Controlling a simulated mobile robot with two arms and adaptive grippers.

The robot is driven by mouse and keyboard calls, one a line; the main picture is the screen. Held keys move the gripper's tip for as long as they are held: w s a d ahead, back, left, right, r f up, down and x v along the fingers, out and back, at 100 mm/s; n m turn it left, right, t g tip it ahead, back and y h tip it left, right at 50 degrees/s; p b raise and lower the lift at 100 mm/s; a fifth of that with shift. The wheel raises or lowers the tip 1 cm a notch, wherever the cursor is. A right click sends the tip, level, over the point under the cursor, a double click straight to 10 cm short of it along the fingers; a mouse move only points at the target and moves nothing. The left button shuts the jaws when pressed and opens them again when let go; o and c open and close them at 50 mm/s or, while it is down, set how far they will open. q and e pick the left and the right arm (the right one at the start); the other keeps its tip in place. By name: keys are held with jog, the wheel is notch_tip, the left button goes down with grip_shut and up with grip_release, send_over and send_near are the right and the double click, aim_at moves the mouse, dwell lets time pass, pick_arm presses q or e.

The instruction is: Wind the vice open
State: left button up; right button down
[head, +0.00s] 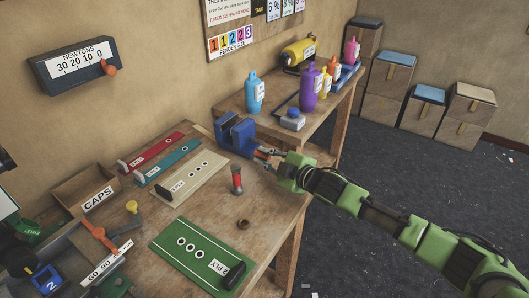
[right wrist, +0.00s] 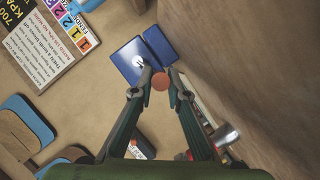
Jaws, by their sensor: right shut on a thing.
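The blue vice (head: 237,137) stands at the far right corner of the wooden workbench (head: 205,215). In the right wrist view its two blue parts (right wrist: 128,60) lie side by side, with a narrow dark line between them. My right gripper (head: 266,154) reaches in from the right at the vice's near right side. In the right wrist view the right gripper (right wrist: 160,80) is closed around a round orange-red knob (right wrist: 161,81) in front of the vice. The rest of the handle is mostly hidden by the fingers. My left gripper is not in view.
A red-topped cylinder (head: 237,180), a small brown ring (head: 243,224) and a green PLY board (head: 204,254) are on the bench. Behind, a second table holds a blue bottle (head: 256,92), a purple bottle (head: 309,88) and others.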

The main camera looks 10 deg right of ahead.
jog(key=c, duration=2)
grip_release()
jog(key=shift+o, duration=0.2)
jog(key=v, duration=1.2)
